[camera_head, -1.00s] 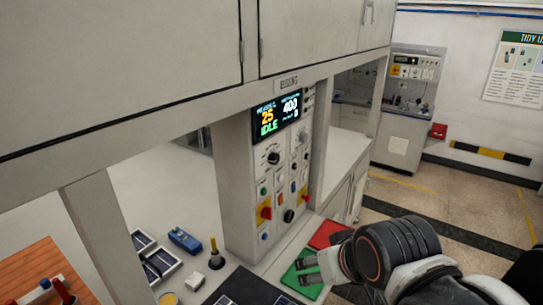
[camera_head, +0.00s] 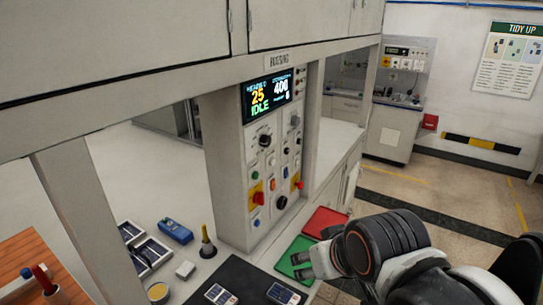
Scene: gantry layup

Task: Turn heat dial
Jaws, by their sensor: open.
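The control panel (camera_head: 247,180) stands upright on the bench post. It has a lit display (camera_head: 268,97) reading 25, 400 and IDLE. Below the display is a large black dial (camera_head: 265,140), with another black knob (camera_head: 281,202) near the bottom. I cannot read the labels, so I cannot tell which one is the heat dial. My gripper (camera_head: 301,265) is open and empty, low in front of the panel and over the green mat. It is apart from every dial. My arm hides the bench to its right.
A green mat (camera_head: 290,257) and red mat (camera_head: 325,220) lie below the panel. A blue device (camera_head: 175,231), a yellow-tipped tool (camera_head: 206,240), small trays (camera_head: 152,250) and a dark mat (camera_head: 236,276) lie to the left. A frame post (camera_head: 85,225) stands at left.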

